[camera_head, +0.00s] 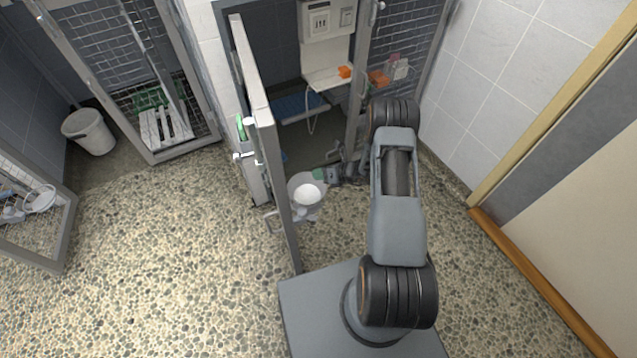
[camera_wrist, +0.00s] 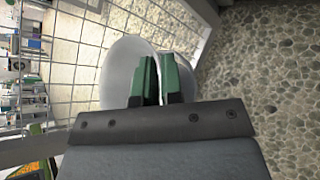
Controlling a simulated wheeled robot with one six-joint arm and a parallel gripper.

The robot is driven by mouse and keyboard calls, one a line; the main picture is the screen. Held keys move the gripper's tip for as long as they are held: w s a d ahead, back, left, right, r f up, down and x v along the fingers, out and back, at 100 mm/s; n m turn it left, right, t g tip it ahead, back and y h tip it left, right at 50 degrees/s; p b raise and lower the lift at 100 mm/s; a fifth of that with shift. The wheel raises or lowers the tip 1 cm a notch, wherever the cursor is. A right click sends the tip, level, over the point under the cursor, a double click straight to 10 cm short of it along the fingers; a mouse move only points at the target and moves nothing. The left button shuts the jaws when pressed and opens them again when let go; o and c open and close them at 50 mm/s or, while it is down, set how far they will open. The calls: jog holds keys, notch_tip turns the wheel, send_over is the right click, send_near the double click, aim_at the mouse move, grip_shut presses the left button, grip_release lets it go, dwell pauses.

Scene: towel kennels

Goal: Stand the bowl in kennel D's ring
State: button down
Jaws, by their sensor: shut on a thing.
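A pale grey-white bowl (camera_head: 306,205) is beside the open door, in front of the open kennel in the head view. It also shows behind the fingers in the wrist view (camera_wrist: 117,68). My gripper (camera_head: 321,174) reaches in from the right and is shut on the bowl's rim. Its two green fingertips (camera_wrist: 157,78) have the thin bowl wall between them in the wrist view. A small metal bracket (camera_head: 272,222) shows at the door beside the bowl; I cannot tell if it is a ring. No kennel letter is readable.
The open door (camera_head: 264,115) stands just left of the bowl. Inside the open kennel are a blue mat (camera_head: 300,105) and a wall unit (camera_head: 328,20). A white bucket (camera_head: 90,131) and slatted board (camera_head: 165,126) are far left. The pebbled floor (camera_head: 170,250) is clear.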

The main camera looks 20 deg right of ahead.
jog(key=shift+f+b, duration=0.65)
jog(key=shift+f, duration=1.2)
jog(key=shift+f, duration=0.2)
jog(key=c, duration=1.3)
grip_release()
jog(key=shift+r, duration=0.15)
